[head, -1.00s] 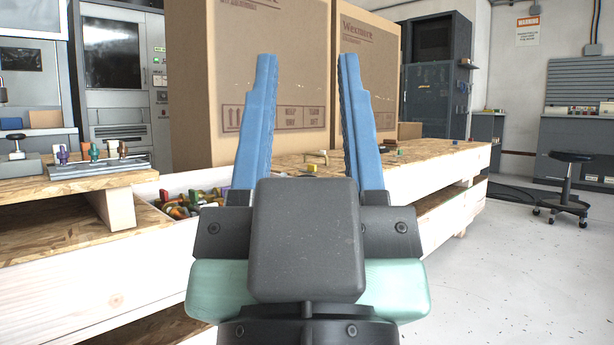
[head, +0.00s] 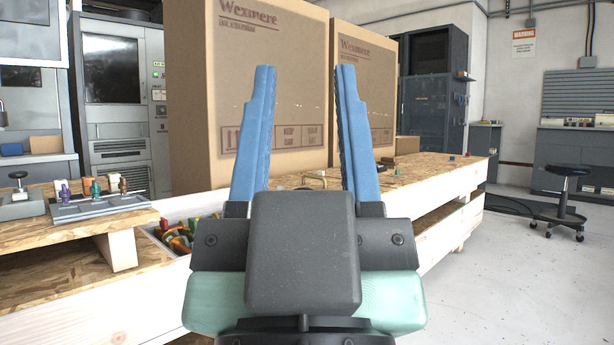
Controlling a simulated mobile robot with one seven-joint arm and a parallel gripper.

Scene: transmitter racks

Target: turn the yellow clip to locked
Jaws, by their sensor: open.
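My gripper (head: 304,68) is open and empty, with its two blue fingers pointing up and away in the middle of the head view. No thing is clearly recognisable as the yellow clip. A small tan-yellow looped piece (head: 313,180) shows between the fingers on the pallet top, beyond the gripper; I cannot tell what it is. At the left, a grey metal rail (head: 92,211) carries several small upright coloured pieces, including a purple one (head: 64,190) and a brown one (head: 123,186). My gripper is to the right of the rail and apart from it.
A wooden bin (head: 160,210) of coloured parts lies left of my gripper. Large cardboard boxes (head: 262,85) stand on the wooden pallet (head: 430,172) behind the fingers. A black stool (head: 566,190) stands at the right. The floor (head: 500,280) at front right is clear.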

